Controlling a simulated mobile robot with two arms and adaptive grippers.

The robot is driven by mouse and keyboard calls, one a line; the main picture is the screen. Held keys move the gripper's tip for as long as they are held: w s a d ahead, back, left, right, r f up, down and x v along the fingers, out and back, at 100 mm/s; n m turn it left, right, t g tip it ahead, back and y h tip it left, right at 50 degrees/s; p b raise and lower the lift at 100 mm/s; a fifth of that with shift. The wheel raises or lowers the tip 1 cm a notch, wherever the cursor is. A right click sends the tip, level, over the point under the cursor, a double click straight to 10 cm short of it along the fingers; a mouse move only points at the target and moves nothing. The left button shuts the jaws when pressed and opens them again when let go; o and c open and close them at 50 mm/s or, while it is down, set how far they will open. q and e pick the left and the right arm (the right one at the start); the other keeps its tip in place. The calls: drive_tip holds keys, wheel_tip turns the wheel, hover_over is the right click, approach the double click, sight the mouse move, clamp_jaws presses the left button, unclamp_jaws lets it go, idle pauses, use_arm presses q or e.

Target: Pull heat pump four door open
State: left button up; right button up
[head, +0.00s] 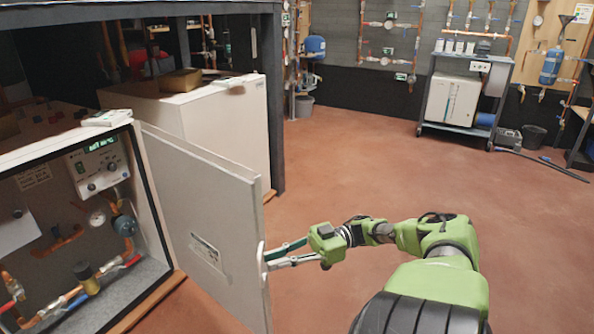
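A heat pump cabinet (150,205) stands at the left, its inside showing pipes, valves and a control panel (100,165). I cannot read a number on it. Its pale door (205,210) stands open, swung out toward the right. A whitish handle (262,265) sits at the door's free edge. My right gripper (268,257) reaches in from the right with its fingers at the handle. The fingers look spread around or beside it; I cannot tell whether they grip it. My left gripper is out of the picture.
A second white cabinet (240,125) stands behind, next to a dark post (272,110). A cart (465,95) with a white unit stands at the back right. The reddish floor (370,170) between is clear.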

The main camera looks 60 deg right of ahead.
drive_tip(key=v, duration=0.8)
drive_tip(key=shift+d, duration=0.2)
drive_tip(key=shift+s, duration=0.1)
idle(0.3)
